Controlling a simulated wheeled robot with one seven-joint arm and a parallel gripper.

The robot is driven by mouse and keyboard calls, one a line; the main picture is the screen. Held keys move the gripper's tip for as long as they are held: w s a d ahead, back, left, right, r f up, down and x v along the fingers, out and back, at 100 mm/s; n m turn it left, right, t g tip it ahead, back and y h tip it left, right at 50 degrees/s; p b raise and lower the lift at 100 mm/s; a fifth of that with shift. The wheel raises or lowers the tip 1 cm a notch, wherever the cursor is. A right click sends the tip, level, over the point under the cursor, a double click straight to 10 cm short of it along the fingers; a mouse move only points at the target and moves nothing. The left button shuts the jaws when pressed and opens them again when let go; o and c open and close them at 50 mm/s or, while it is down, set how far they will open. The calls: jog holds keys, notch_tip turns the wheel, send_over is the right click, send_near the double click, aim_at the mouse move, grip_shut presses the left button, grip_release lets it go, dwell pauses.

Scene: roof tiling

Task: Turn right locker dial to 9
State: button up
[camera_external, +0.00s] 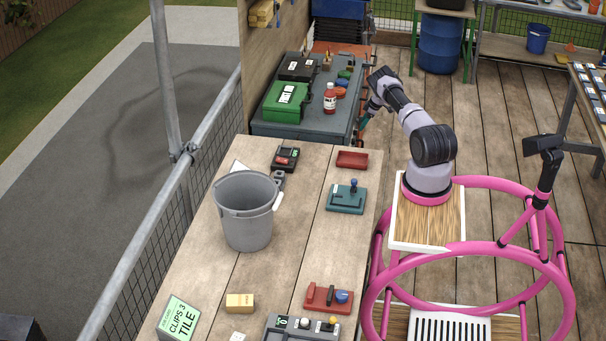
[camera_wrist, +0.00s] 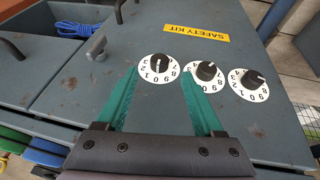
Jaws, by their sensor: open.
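The right locker dial (camera_wrist: 249,84) is a white numbered disc with a dark knob, at the right end of a row of three on a grey-blue locker panel (camera_wrist: 255,125). Its digits are small, and I cannot tell surely which one the knob marks. The left dial (camera_wrist: 159,69) and middle dial (camera_wrist: 206,77) sit beside it. My gripper (camera_wrist: 160,72) is open and empty, its teal fingers spread on either side of the left dial in the picture, left of the right dial. In the external view my gripper (camera_external: 364,121) is small, beside the grey-blue cabinet (camera_external: 300,128); the dials are hidden there.
A green case (camera_external: 286,101) and red bottle (camera_external: 330,98) stand on the cabinet. A wooden bench (camera_external: 290,225) is in front.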

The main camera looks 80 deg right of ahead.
aim_at(355, 132)
jog(key=x, duration=0.6)
jog(key=shift+w+f, duration=0.1)
grip_shut()
